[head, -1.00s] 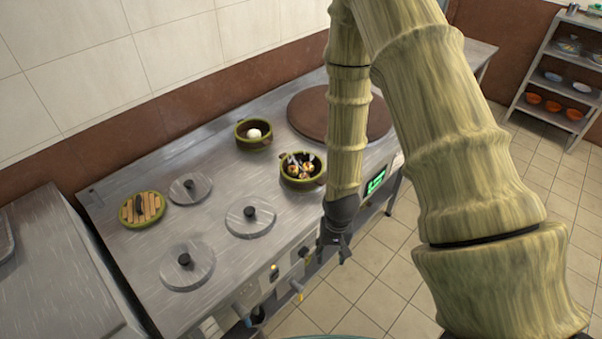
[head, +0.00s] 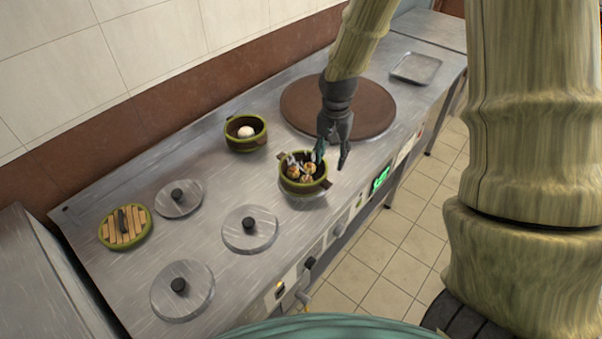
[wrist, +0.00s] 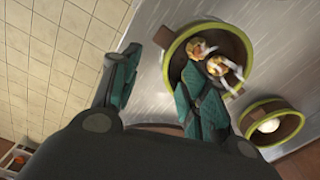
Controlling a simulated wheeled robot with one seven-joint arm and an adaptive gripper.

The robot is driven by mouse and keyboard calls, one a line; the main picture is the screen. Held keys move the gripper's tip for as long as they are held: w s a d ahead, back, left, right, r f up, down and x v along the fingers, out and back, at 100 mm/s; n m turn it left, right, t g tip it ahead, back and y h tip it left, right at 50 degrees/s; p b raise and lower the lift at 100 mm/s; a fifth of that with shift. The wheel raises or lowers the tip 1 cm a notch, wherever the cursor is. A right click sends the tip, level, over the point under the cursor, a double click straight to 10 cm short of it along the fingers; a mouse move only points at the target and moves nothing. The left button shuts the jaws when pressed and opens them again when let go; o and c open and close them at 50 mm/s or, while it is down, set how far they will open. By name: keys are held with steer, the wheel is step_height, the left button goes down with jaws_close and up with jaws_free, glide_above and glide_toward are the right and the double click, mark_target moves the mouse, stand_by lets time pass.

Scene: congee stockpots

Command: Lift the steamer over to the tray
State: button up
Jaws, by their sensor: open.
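A round green-rimmed steamer (head: 297,186) with several orange-topped pieces in it stands on the steel counter, near the middle of the head view. It also shows in the wrist view (wrist: 176,66). A second green-rimmed steamer (head: 243,144), holding one white bun, stands behind and left of it; it shows at the right in the wrist view (wrist: 283,108). My gripper (head: 331,160) is open and empty at the filled steamer's right side. One finger overlaps its rim and the other is outside; contact is unclear. The metal tray (head: 416,68) lies at the counter's far right end.
A large brown round lid (head: 376,110) lies between the steamers and the tray. Several metal lids with black knobs, including one (head: 249,228), and a slatted bamboo lid (head: 132,236) lie at the left. Knobs and a green display (head: 380,178) line the front edge.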

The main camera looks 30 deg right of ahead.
steer(key=shift+a+f+p, duration=0.15)
steer(key=shift+f+p, duration=0.25)
steer(key=shift+f, duration=2)
steer(key=shift+a+f+p, duration=0.1)
steer(key=shift+f+p, duration=0.25)
steer(key=shift+f, duration=2.05)
steer(key=c, duration=0.8)
